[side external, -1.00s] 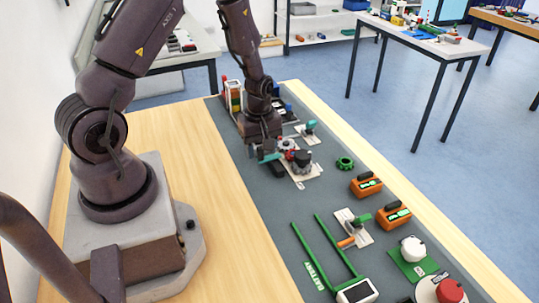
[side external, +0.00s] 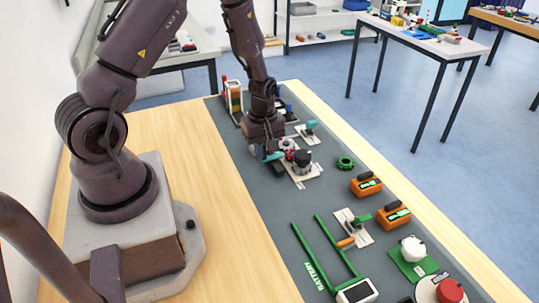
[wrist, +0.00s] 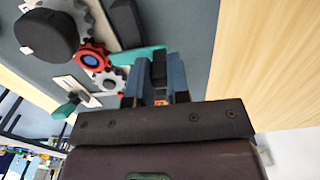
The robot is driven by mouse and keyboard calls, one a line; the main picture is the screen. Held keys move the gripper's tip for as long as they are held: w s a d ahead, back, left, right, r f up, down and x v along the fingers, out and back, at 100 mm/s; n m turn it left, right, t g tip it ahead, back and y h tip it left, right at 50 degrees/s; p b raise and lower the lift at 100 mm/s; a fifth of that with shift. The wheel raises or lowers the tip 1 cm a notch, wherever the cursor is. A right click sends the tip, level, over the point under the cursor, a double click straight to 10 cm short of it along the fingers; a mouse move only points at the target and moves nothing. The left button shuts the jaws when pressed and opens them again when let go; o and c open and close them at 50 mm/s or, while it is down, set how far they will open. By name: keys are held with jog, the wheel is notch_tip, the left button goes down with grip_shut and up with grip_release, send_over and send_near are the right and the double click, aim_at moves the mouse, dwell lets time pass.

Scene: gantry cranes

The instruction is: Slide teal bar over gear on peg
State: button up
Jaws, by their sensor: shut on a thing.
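The teal bar (side external: 272,157) is in my gripper (side external: 265,155), low over the mat beside the gear assembly. In the wrist view the bar (wrist: 135,55) sticks out to the left past my gripper (wrist: 157,72), whose fingers are shut on it. A small grey gear (wrist: 112,78) sits to the left of the fingers, next to a red gear (wrist: 91,58). The grey gear also shows in the side view (side external: 287,144). The bar's far end lies close to the gears; I cannot tell whether it touches. The peg itself is not clear.
A black round part (side external: 302,158) stands on the same white base (side external: 308,174). Another white base with a teal piece (side external: 308,127) is just behind. Bare mat lies in front.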

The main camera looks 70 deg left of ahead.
jog(key=shift+w, duration=1.35)
jog(key=o, duration=0.8)
notch_tip(320, 180, up, 7)
jog(key=shift+s, duration=0.1)
